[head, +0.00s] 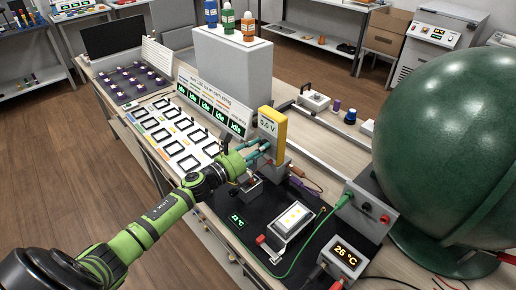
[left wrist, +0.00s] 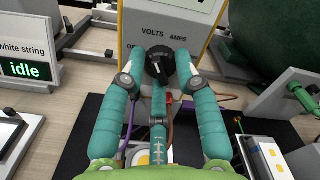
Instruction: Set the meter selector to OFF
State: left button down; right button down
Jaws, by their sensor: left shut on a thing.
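The yellow-edged meter (head: 272,124) stands upright on the bench in the head view, its display reading about 5.5 V. In the left wrist view its pale front panel (left wrist: 204,30) carries the labels VOLTS and AMPS, with an OFF label partly hidden at the left. The black round selector knob (left wrist: 159,66) sits below the labels, its white pointer mark near upright. My left gripper (left wrist: 160,72) is shut on the knob, its teal fingers on either side; it also shows at the meter in the head view (head: 262,149). My right gripper is not in view.
A large green sphere (head: 450,130) fills the right side. Cables run below the meter.

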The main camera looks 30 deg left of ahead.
pick_arm(q)
jog(key=n, duration=0.3)
jog(key=n+p, duration=0.1)
jog(key=n, duration=0.5)
jog(key=shift+w+a+r+p, duration=0.1)
jog(key=shift+a+r+p, duration=0.1)
jog(key=shift+r+p, duration=0.15)
jog(key=shift+n, duration=0.3)
jog(key=c, duration=0.9)
grip_release()
jog(key=shift+f, duration=0.25)
